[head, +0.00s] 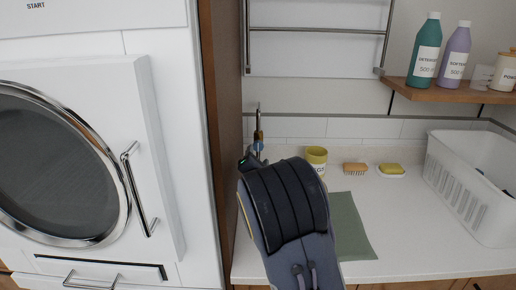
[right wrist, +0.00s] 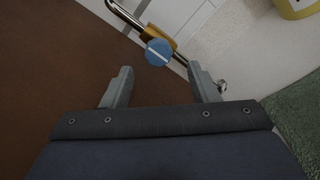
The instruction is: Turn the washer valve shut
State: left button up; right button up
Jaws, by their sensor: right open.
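The washer valve is a round blue knob (right wrist: 158,52) with a white stripe across its face. It sits on a brass body (right wrist: 157,31) on a metal pipe. In the head view the brass valve body (head: 258,135) shows on the upright pipe near the wall, beside the brown panel. My right gripper (right wrist: 160,73) is open and empty, its two fingertips apart just short of the knob, one toward each side. In the head view my right arm and wrist hide most of that gripper (head: 253,157). My left gripper is in neither view.
The brown cabinet panel (head: 222,130) stands close left of the valve. A white basket (head: 465,190) stands right, below a bottle shelf (head: 445,92).

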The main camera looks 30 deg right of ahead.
aim_at(258, 147)
jog(key=shift+w+d+r, duration=0.2)
jog(key=shift+w, duration=0.2)
jog(key=x, duration=0.7)
jog(key=shift+s+p, duration=0.1)
jog(key=shift+p, duration=0.2)
jog(key=shift+c, duration=0.2)
jog(key=c, duration=0.9)
